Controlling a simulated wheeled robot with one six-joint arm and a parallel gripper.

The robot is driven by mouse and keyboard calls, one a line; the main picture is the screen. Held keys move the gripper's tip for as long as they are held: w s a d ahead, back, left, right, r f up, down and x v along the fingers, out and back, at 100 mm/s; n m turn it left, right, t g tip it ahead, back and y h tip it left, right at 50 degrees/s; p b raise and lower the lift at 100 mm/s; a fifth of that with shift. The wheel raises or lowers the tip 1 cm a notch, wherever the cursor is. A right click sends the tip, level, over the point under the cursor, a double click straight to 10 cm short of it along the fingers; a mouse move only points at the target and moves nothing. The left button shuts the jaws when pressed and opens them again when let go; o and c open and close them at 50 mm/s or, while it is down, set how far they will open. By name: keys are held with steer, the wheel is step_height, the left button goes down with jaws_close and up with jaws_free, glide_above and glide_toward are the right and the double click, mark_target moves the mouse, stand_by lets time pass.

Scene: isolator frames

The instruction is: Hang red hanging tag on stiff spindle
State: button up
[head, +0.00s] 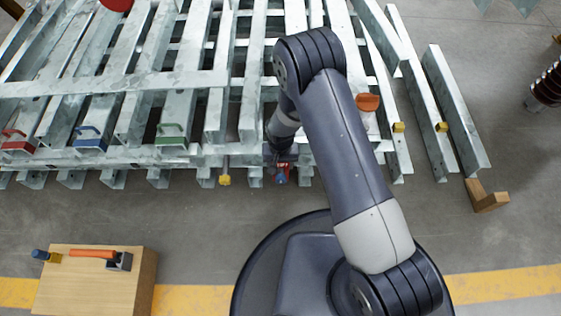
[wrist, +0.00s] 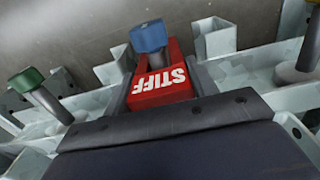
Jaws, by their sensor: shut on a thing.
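The red hanging tag (wrist: 160,88), lettered STIFF upside down, sits between the two dark fingers of my gripper (wrist: 164,80) in the wrist view. My gripper is shut on it. A blue-capped spindle (wrist: 148,37) rises at the tag's far end, with red showing on both sides of its stem. I cannot tell whether the tag's opening is around the stem or only behind it. In the head view the tag (head: 283,165) is small, beside the blue cap (head: 281,178) at the frame's front edge. My arm hides part of this area.
A green-capped spindle (wrist: 27,80) stands left in the wrist view. A yellow-capped spindle (head: 225,180) stands left of the tag in the head view. Galvanised frames (head: 110,85) with coloured handles fill the back. A wooden box (head: 95,285) with a hammer stands front left.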

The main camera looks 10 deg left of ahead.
steer(key=shift+f, duration=0.35)
steer(key=o, duration=1.1)
step_height(320, 180, up, 11)
steer(key=p, duration=0.5)
steer(key=shift+f, duration=0.1)
steer(key=shift+f+b, duration=2.5)
steer(key=shift+f, duration=2.3)
steer(key=shift+f, duration=0.1)
